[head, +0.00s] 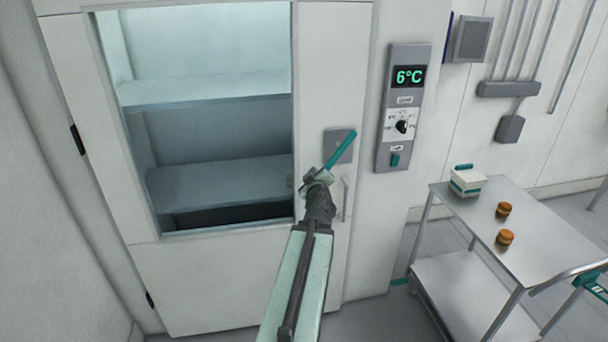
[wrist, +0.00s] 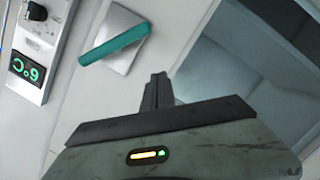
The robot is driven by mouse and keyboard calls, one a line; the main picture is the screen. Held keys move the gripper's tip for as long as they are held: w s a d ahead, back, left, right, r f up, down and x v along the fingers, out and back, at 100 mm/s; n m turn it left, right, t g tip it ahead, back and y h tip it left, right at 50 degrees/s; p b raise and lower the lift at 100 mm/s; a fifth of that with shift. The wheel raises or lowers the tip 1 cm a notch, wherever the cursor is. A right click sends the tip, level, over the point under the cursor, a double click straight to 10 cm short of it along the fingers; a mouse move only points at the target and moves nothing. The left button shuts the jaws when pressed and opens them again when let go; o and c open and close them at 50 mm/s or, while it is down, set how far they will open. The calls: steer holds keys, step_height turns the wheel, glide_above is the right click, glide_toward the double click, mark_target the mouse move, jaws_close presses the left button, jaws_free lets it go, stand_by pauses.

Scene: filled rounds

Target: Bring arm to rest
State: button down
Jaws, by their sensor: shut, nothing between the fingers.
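My arm (head: 300,275) reaches up from the bottom of the head view toward a white cold-room door (head: 245,290). My gripper (head: 312,178) is in front of the door, just below and left of a teal lever handle (head: 340,149) on a grey plate. In the wrist view my gripper's fingers (wrist: 157,90) are together with nothing between them. The teal handle (wrist: 113,45) shows there, up and left of the fingertips, with a visible gap in the picture. The door looks shut, with its hinges on the left.
Shelves (head: 205,90) show through the door's window. A control panel (head: 403,108) reading 6°C is right of the door. A metal cart (head: 540,215) at the right bears a white box (head: 467,182) and two small round brown items (head: 504,237). Floor shows between door and cart.

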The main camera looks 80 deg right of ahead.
steer(key=shift+s+d, duration=0.2)
steer(key=shift+s, duration=0.25)
steer(key=shift+d+f, duration=0.1)
